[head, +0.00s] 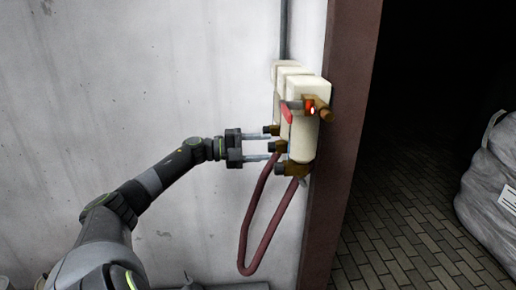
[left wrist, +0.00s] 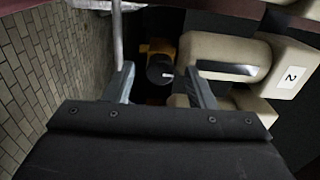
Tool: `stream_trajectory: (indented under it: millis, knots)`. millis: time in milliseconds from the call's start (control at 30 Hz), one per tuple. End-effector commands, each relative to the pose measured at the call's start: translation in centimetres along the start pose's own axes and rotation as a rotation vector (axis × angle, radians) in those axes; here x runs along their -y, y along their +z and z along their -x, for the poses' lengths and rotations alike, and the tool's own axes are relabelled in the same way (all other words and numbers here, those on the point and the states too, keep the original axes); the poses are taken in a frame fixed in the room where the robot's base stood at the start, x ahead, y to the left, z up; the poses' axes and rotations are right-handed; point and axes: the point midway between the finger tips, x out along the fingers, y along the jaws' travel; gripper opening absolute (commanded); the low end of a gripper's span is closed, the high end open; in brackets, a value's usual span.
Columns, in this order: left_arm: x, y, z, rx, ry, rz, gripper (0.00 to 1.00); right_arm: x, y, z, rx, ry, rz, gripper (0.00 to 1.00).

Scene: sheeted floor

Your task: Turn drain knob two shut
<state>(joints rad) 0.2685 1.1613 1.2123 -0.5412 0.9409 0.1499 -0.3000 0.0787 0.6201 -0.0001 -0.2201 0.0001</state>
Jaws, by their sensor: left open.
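Cream valve blocks (head: 304,140) are mounted on the wall beside the brown post, with several small dark knobs on brass fittings along their left side. In the left wrist view a cream block carries a label "2" (left wrist: 291,77). A dark round knob (left wrist: 160,69) on a yellow brass fitting lies between and just beyond my fingertips; it appears to be the middle knob (head: 273,147) in the head view. My left gripper (head: 267,146) is open, pointing at the blocks, its fingers above and below that knob. Contact cannot be told. My right gripper is out of view.
A dark red hose (head: 247,225) hangs in a loop below the fittings. A red lever (head: 286,112) and a brass valve (head: 318,108) sit above. The brown post (head: 345,130) stands close on the right. A grey wrapped bundle (head: 490,185) lies on the brick floor beyond.

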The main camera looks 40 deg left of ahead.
Motion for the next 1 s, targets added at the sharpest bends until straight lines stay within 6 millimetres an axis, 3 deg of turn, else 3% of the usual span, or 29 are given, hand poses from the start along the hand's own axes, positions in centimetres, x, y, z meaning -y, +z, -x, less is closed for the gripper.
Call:
stream_trajectory:
  millis: [267, 633, 1000]
  knots:
    - [-0.4, 0.0, 2.4, 0.001, 0.006, 0.0, 0.5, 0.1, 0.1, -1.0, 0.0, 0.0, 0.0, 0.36]
    - [-0.3, 0.1, 9.2, 0.003, 0.009, 0.0, 0.5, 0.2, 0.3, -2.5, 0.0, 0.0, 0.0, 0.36]
    - [-0.1, 0.1, 15.3, 0.002, 0.005, 0.002, 0.5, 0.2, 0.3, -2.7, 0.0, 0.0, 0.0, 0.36]
